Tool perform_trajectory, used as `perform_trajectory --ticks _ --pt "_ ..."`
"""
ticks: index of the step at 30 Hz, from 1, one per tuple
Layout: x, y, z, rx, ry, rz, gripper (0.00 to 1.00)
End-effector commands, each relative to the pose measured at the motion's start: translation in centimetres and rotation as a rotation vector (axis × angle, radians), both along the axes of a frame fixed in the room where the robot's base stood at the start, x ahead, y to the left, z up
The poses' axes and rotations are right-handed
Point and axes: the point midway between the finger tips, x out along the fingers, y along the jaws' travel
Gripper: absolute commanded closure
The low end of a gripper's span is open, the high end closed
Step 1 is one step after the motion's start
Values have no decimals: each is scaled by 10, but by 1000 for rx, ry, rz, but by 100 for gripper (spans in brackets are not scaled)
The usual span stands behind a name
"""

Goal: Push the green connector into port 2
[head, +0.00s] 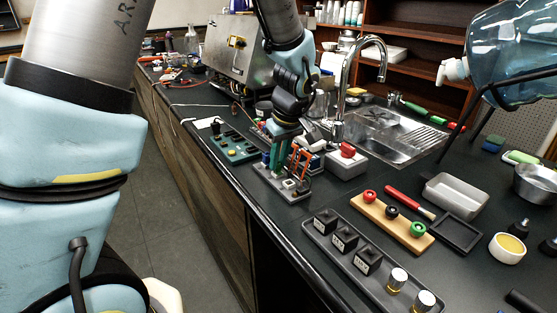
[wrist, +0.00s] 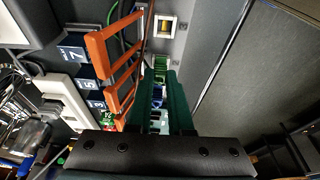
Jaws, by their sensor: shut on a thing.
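My gripper (wrist: 158,78) points down at the grey fixture and is shut on the green connector (wrist: 160,66), which shows small between the dark green fingertips. In the head view my gripper (head: 282,150) is over the grey fixture (head: 268,181), and the connector cannot be made out there. A white-rimmed square socket (wrist: 165,26) is ahead of the fingertips, apart from them; no number is readable on it. I cannot tell which opening is port 2, or whether the connector touches one.
An orange rack (wrist: 112,65) stands close to the left of my fingers, beside blue number tiles (wrist: 72,53). A tray with black blocks (head: 330,245) is nearer.

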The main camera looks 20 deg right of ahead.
Motion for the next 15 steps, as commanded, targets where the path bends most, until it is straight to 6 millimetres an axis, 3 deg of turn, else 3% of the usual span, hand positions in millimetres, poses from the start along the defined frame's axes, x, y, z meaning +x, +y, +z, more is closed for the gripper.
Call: perform_trajectory --ticks 6,7,15 --pt "0 0 1 -1 -1 0 100" --pt "0 0 1 -1 -1 0 81" --pt "0 0 0 0 0 0 50"
